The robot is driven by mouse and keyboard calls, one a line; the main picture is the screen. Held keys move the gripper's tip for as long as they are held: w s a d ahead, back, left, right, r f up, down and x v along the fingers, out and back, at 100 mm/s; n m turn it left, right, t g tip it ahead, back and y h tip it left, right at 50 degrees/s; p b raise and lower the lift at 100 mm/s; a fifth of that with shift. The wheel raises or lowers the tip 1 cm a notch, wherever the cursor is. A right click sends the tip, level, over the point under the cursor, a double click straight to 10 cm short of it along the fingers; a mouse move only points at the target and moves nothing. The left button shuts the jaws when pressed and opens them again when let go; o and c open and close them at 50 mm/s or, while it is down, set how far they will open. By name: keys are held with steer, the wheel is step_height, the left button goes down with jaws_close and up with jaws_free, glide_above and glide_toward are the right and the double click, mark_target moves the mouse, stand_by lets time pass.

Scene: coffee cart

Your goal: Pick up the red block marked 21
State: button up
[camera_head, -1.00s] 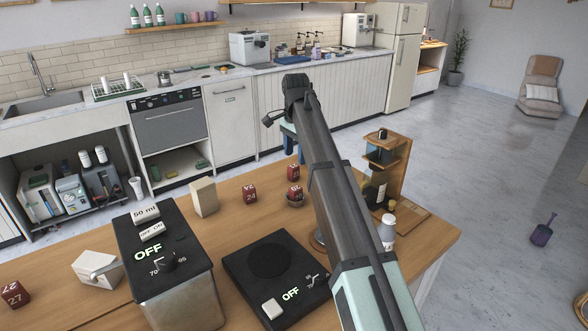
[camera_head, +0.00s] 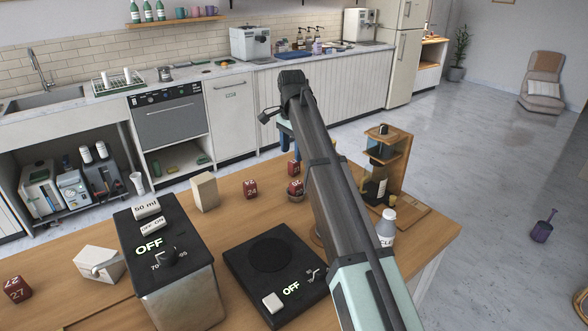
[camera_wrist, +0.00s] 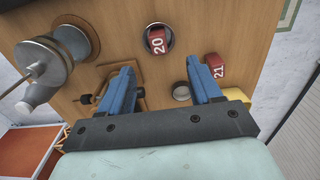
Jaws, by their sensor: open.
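The red block marked 21 (camera_wrist: 218,71) lies on the wooden surface in the wrist view, right of centre. Its number shows on one face. My gripper (camera_wrist: 161,72) is open, with two blue fingers spread apart and nothing held. The block is just outside the right finger, not between the fingers; I cannot tell whether they touch. Red blocks there include one (camera_head: 293,168) at the table's back edge, whose number I cannot read.
A red block marked 20 (camera_wrist: 157,42) sits in a round holder. A round metal piece (camera_wrist: 181,92) is near the right finger. A block marked 24 (camera_head: 250,189), a black scale (camera_head: 268,258), a bottle (camera_head: 386,232) and a wooden stand (camera_head: 398,160) are on the table.

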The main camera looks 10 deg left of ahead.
steer(key=a+f, duration=0.3)
steer(key=a, duration=0.1)
steer(key=m+t+h, duration=0.3)
steer(key=m, duration=3.2)
glide_toward(293, 161)
steer(key=shift+t, duration=0.3)
steer(key=x, duration=1.2)
steer(key=shift+s+d+f, duration=0.15)
steer(key=shift+s+f, duration=0.1)
steer(key=shift+f, duration=0.1)
